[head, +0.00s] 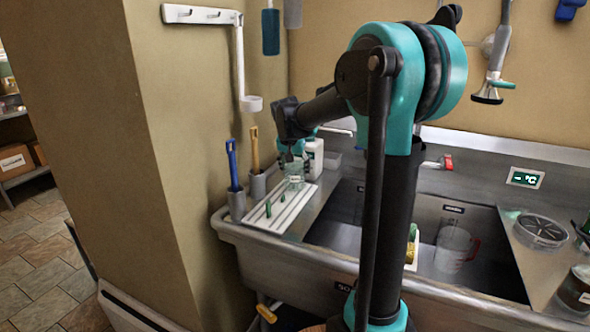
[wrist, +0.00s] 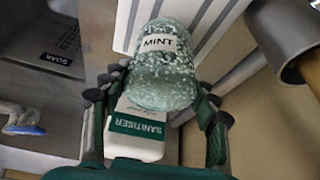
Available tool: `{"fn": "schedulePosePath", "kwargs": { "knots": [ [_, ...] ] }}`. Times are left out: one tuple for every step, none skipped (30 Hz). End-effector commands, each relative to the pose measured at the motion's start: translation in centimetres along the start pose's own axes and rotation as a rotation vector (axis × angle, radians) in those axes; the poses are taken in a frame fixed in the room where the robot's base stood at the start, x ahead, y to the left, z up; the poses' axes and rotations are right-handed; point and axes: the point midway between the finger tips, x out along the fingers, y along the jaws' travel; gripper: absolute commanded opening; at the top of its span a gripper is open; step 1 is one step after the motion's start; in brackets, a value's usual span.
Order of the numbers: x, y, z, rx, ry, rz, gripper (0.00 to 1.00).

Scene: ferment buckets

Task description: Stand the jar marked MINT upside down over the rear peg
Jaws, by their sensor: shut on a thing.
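The jar marked MINT (wrist: 165,72) is speckled, pale green and see-through, with a white label. My gripper (wrist: 155,98) is shut on it, with fingers on both sides. In the head view the jar (head: 294,170) is at the far end of the white ribbed drainboard (head: 297,207), below my gripper (head: 289,155). Two short green pegs stand on the board, one nearer (head: 268,208) and one farther back (head: 282,197). I cannot tell whether another peg is hidden by the jar, whether the jar touches the board, or which end is its mouth.
A white SANITISER bottle (wrist: 137,130) stands close to the jar; it also shows in the head view (head: 314,158). Metal holders with a blue-handled brush (head: 233,165) and a tan-handled one (head: 254,150) stand left of the board. The sink with a clear jug (head: 453,247) is at right.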

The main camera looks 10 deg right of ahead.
Motion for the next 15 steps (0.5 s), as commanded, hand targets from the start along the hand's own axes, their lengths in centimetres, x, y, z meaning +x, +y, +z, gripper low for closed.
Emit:
{"fn": "schedulePosePath", "kwargs": {
  "knots": [
    [0.02,0.0,0.0,0.0,0.0,0.0,0.25],
    [0.05,-0.01,0.01,0.0,0.0,0.0,0.25],
    [0.08,-0.01,0.02,0.0,0.0,0.0,0.25],
    [0.12,-0.01,0.04,0.0,0.0,0.0,0.25],
    [0.15,-0.01,0.05,0.0,0.0,0.0,0.25],
    [0.2,-0.01,0.07,0.0,0.0,0.0,0.25],
    [0.24,-0.01,0.09,0.0,0.0,0.0,0.25],
    [0.28,-0.01,0.1,0.0,0.0,0.0,0.25],
    [0.34,-0.01,0.12,0.0,0.0,0.0,0.25],
    [0.38,-0.01,0.14,0.0,0.0,0.0,0.25],
    [0.42,-0.01,0.15,0.0,0.0,0.0,0.25],
    [0.47,-0.01,0.17,0.0,0.0,0.0,0.25],
    [0.51,-0.01,0.19,0.0,0.0,0.0,0.25],
    [0.54,-0.01,0.2,0.0,0.0,0.0,0.25],
    [0.59,-0.01,0.22,0.0,0.0,0.0,0.25]
  ]
}}
